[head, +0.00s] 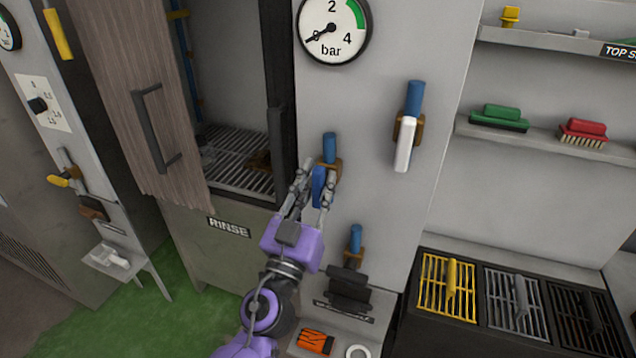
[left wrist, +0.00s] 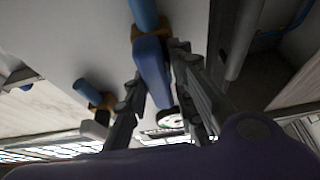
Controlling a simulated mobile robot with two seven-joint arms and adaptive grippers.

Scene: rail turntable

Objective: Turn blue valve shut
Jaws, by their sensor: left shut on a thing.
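The blue valve has a blue lever handle (head: 318,187) hanging down from a brass body (head: 334,168), with a blue pipe stub (head: 329,146) above it, on the grey panel below the gauge. My left gripper (head: 320,182) reaches up from below and is shut on the blue handle, one finger on each side. In the left wrist view the blue handle (left wrist: 152,68) lies between the fingers, roughly in line with its pipe. The gripper hides part of the handle in the head view. My right gripper is not in view.
A white-handled valve (head: 404,145) is to the right on the same panel. A pressure gauge (head: 333,28) is above, its needle near 0. Another valve (head: 355,240) with a dark handle is below. A wooden door (head: 140,90) stands open at left.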

